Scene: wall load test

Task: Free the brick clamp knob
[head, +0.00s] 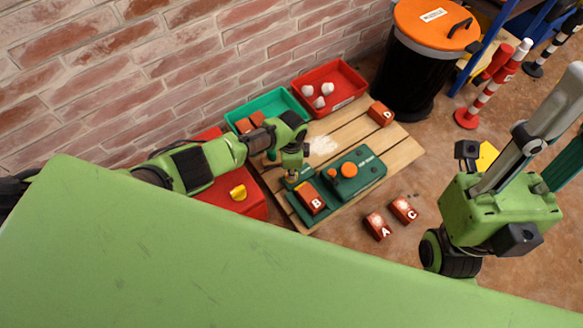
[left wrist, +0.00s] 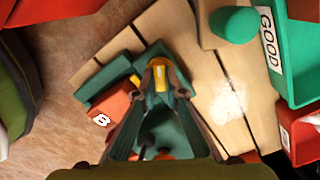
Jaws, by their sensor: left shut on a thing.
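The green clamp fixture (head: 327,206) stands on a slatted wooden pallet. Brick B (head: 310,197), red, lies in it and also shows in the left wrist view (left wrist: 106,112). My left gripper (head: 290,172) is at the fixture's far left end, beside brick B. In the left wrist view my left gripper (left wrist: 161,88) is shut on a small yellow knob (left wrist: 160,70); the fingers partly hide it. An orange knob (head: 348,170) sits on the green housing (head: 365,166) right of brick B. My right arm is at the right; its fingertips do not show.
A green bin (head: 270,104) with red bricks and a red bin (head: 345,76) with white pieces stand by the brick wall. Another brick (head: 381,114) lies at the pallet's (head: 400,153) far corner. Bricks A (head: 377,226) and C (head: 404,209) lie on the floor. An orange-lidded barrel (head: 405,75) stands behind.

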